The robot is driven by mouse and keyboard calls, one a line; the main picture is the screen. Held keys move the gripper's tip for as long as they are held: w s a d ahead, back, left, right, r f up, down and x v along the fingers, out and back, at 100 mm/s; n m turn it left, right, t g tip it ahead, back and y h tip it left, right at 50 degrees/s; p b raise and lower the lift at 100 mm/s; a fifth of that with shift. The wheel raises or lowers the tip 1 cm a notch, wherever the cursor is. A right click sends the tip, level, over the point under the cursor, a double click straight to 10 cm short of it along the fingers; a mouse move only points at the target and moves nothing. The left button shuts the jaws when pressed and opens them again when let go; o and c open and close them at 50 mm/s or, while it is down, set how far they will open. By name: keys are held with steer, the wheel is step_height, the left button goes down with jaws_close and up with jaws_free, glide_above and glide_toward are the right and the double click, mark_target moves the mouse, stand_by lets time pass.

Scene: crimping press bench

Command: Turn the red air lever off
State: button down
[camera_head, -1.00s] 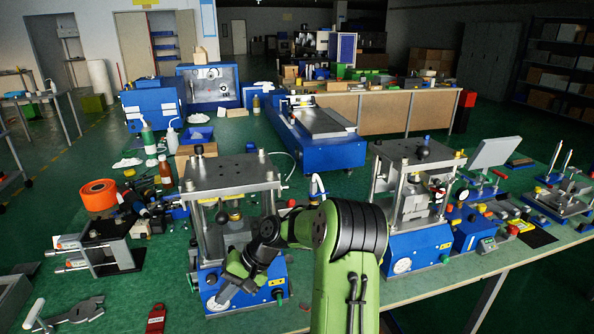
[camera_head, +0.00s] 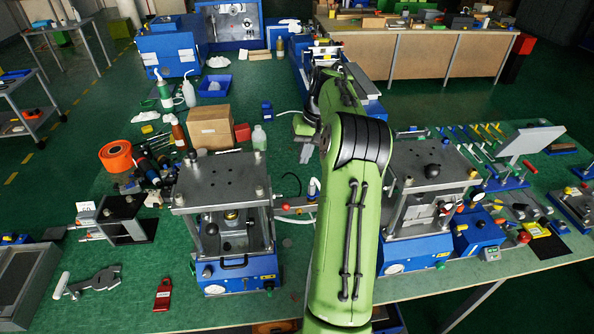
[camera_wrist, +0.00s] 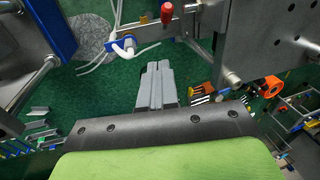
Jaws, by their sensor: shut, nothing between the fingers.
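A small red lever (camera_head: 284,205) sits on the air fitting between the two presses in the head view. In the wrist view a red handle (camera_wrist: 167,12) stands on a metal bar at the top, near a blue fitting (camera_wrist: 122,47) with a white hose. My gripper (camera_head: 305,158) points down behind the presses, beyond the fitting and apart from the lever. In the wrist view my gripper (camera_wrist: 158,67) shows its grey fingers together, empty, below the red handle. My arm covers part of the bench between the presses.
The left press (camera_head: 222,180) and right press (camera_head: 430,165) flank the fitting. A cardboard box (camera_head: 209,127), bottles and an orange spool (camera_head: 116,155) stand at the left. A red tag-like piece (camera_head: 162,294) lies at the front.

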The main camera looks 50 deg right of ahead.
mark_target(285, 206)
steer(key=shift+m, duration=0.3)
steer(key=x, duration=0.3)
steer(key=d+x, duration=0.1)
steer(key=x, duration=0.3)
steer(key=s+x, duration=0.1)
steer(key=x, duration=0.2)
steer(key=shift+d+f, duration=0.15)
steer(key=shift+f, duration=0.45)
steer(key=shift+w+a+f, duration=0.1)
steer(key=shift+a+f, duration=0.35)
steer(key=shift+a, duration=0.4)
steer(key=shift+w+a+f, duration=0.15)
steer(key=shift+a+f, duration=0.35)
steer(key=shift+a, duration=0.35)
